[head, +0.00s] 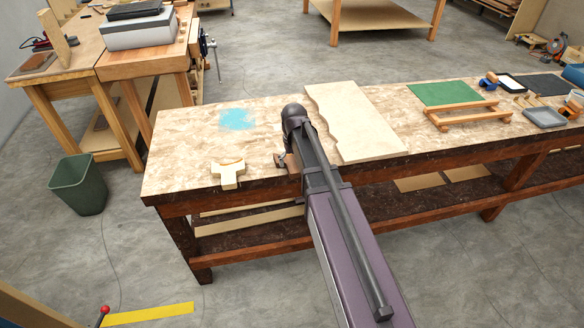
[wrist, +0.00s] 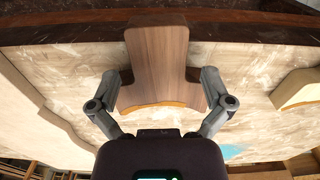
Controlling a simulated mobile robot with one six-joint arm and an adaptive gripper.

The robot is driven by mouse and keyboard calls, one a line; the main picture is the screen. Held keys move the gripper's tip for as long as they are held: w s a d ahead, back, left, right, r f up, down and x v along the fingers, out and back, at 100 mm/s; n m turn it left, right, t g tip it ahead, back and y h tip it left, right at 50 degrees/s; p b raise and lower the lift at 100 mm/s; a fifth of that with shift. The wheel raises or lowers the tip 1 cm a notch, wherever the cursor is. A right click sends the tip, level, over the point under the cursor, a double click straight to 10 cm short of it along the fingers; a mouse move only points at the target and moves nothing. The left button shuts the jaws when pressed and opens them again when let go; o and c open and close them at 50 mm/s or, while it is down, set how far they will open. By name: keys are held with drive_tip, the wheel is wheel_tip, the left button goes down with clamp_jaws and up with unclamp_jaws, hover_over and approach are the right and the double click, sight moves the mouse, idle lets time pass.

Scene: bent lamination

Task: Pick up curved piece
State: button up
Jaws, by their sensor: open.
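A dark brown wooden piece (wrist: 158,55) with a narrow stem and a wider, curved end lies at the front of the workbench in the wrist view. Its curved edge shows a light orange strip. In the head view it shows in part (head: 286,160), the rest hidden behind my arm. My gripper (wrist: 160,80) is open, with one finger on each side of the piece near its wide end. Contact cannot be told. A pale T-shaped piece with a curved end (head: 228,173) lies to the left; it also shows at the right of the wrist view (wrist: 298,88).
A pale board with a wavy edge (head: 355,120) lies just right of my arm on the workbench (head: 185,150). A blue patch (head: 238,119) marks the bench top. A wooden frame (head: 468,115) and tools lie farther right. A green bin (head: 78,184) stands on the floor.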

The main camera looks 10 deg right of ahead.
drive_tip(key=shift+f, duration=0.5)
drive_tip(key=c, duration=1.1)
